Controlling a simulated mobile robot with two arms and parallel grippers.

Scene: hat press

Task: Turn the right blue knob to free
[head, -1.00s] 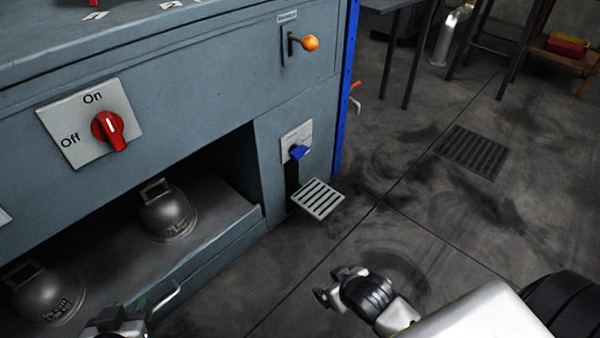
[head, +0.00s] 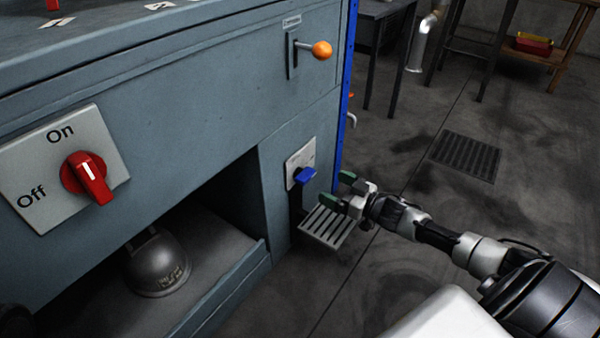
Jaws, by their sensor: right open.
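The blue knob (head: 306,175) sits on a small pale plate (head: 300,160) low on the right end of the machine's grey-blue front. The lettering on that plate is too small to read. My right gripper (head: 338,190) is open and empty. Its green-tipped fingers point left toward the knob, a little to its right and slightly lower in the picture, with a gap between them. My left gripper cannot be made out in the head view.
A slatted grate (head: 328,226) projects below the blue knob, partly behind my right gripper. A red On/Off switch (head: 88,178) and an orange-knobbed lever (head: 321,50) are on the same front. A metal dome (head: 157,268) stands in the open bay.

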